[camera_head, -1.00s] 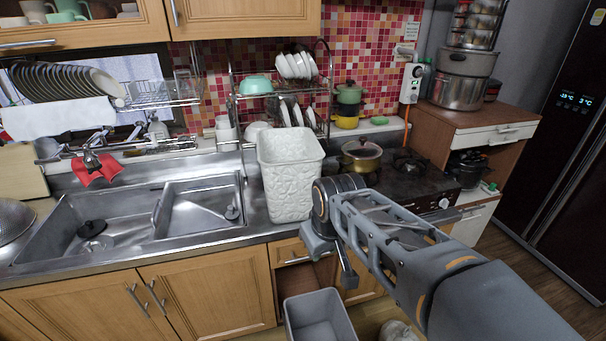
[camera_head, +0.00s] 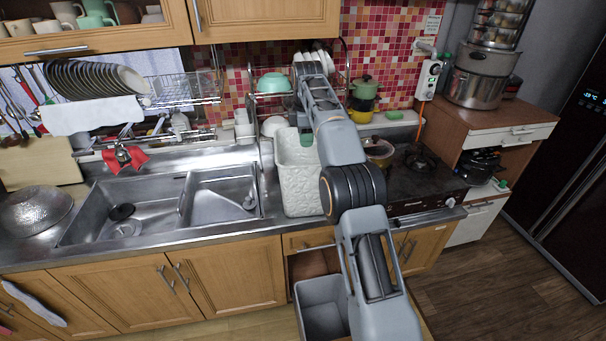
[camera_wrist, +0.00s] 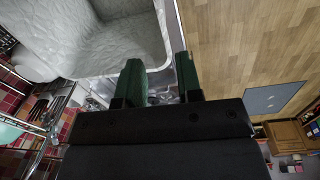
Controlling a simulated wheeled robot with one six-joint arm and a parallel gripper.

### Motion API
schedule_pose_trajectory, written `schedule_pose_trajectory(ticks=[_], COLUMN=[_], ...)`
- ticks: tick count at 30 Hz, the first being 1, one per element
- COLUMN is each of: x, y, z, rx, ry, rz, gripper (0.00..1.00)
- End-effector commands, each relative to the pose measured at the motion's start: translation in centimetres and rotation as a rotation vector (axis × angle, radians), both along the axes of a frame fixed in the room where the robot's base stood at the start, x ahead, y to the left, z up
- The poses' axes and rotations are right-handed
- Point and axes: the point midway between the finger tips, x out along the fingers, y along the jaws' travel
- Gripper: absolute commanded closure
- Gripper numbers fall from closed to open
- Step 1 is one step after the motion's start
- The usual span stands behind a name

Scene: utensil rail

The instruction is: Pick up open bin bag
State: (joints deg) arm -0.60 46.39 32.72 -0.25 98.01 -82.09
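A white, crinkle-textured, open-topped bin-shaped thing (camera_head: 298,185) stands upright on the counter between the sink and the stove. It is the only thing resembling the open bin bag; I cannot make out a separate bag. Its hollow inside (camera_wrist: 110,45) fills the upper left of the wrist view. My gripper (camera_head: 306,139) is at its upper rim in the head view, mostly hidden by my arm. In the wrist view my gripper's two green fingers (camera_wrist: 160,72) are apart and open. The rim passes close to the fingertips; I cannot tell whether it lies between them.
A grey open bin (camera_head: 322,303) stands on the floor below the counter. A dish rack (camera_head: 280,90) is behind the white container. A yellowish pot (camera_head: 379,153) and the stove (camera_head: 425,180) are to its right, the sink (camera_head: 150,210) to its left. Floor at right is clear.

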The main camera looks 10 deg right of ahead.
Motion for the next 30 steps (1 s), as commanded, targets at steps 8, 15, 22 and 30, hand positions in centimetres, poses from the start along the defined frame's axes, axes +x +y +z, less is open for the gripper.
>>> schedule_pose_trajectory(ticks=[8,15,22,30], x=[0.5,0.7,0.8,0.6], y=[0.0,0.0,0.0,0.2], z=[-3.8,-7.3,-8.7,-11.6], rx=[-0.002,-0.002,-0.002,-0.002], ry=[0.009,0.007,0.005,0.008], rz=[0.042,0.041,0.040,0.040], gripper=[0.67,0.67,0.67,0.67])
